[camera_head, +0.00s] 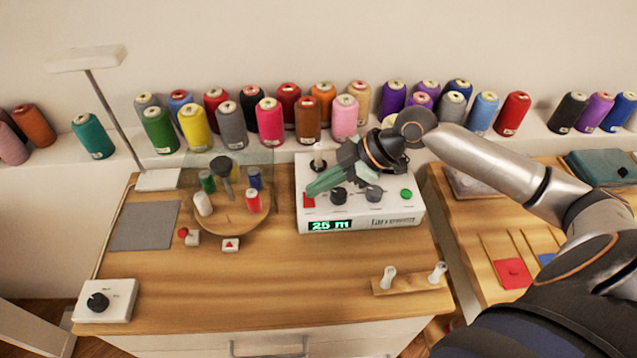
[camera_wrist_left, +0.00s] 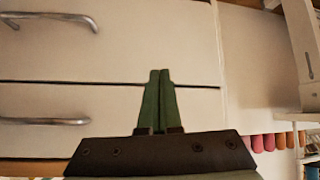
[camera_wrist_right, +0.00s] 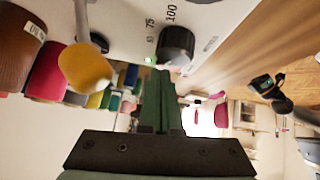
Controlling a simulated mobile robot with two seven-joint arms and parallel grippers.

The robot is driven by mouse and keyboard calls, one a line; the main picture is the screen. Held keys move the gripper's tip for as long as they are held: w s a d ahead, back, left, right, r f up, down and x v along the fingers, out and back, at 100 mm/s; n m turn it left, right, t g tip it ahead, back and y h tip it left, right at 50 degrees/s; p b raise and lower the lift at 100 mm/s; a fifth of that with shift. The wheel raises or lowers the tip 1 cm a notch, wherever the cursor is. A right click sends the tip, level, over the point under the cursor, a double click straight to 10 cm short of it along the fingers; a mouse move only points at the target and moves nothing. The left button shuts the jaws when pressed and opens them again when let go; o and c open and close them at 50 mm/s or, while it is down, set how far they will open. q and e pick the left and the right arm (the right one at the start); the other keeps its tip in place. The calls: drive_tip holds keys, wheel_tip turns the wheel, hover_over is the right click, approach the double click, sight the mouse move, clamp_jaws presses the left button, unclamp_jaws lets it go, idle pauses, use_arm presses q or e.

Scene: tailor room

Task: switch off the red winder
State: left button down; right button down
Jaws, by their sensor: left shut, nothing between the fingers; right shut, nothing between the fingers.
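A white winder box (camera_head: 370,224) stands at the right of the wooden table, with a green display reading "25 m". I see no winder with a red body. My right gripper (camera_head: 309,193) is shut and empty, its tips over or at the red button; I cannot tell whether they touch. In the right wrist view a dark knob (camera_wrist_right: 177,43) shows beside the fingertips. My left gripper (camera_wrist_left: 160,72) is shut and empty, before white drawers.
A round wooden carousel (camera_head: 232,222) with small spools under a clear cover stands left of the winder. A white box with a knob (camera_head: 104,302) is at the front left. Several thread cones line the back shelf. A wooden peg bar (camera_head: 412,286) lies in front.

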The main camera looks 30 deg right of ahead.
drive_tip(key=shift+f, duration=0.2)
drive_tip(key=shift+s, duration=0.1)
drive_tip(key=shift+s+a+r+p, duration=0.1)
drive_tip(key=shift+s+a+p, duration=0.25)
drive_tip(key=shift+s+p, duration=0.3)
drive_tip(key=r+p, duration=0.4)
drive_tip(key=p, duration=0.1)
drive_tip(key=shift+s+a+r, duration=0.1)
drive_tip(key=shift+s+r, duration=0.1)
drive_tip(key=shift+r, duration=0.1)
drive_tip(key=p+v, duration=0.1)
drive_tip(key=v, duration=0.8)
drive_tip(key=shift+s+d, duration=0.2)
drive_tip(key=shift+d, duration=0.1)
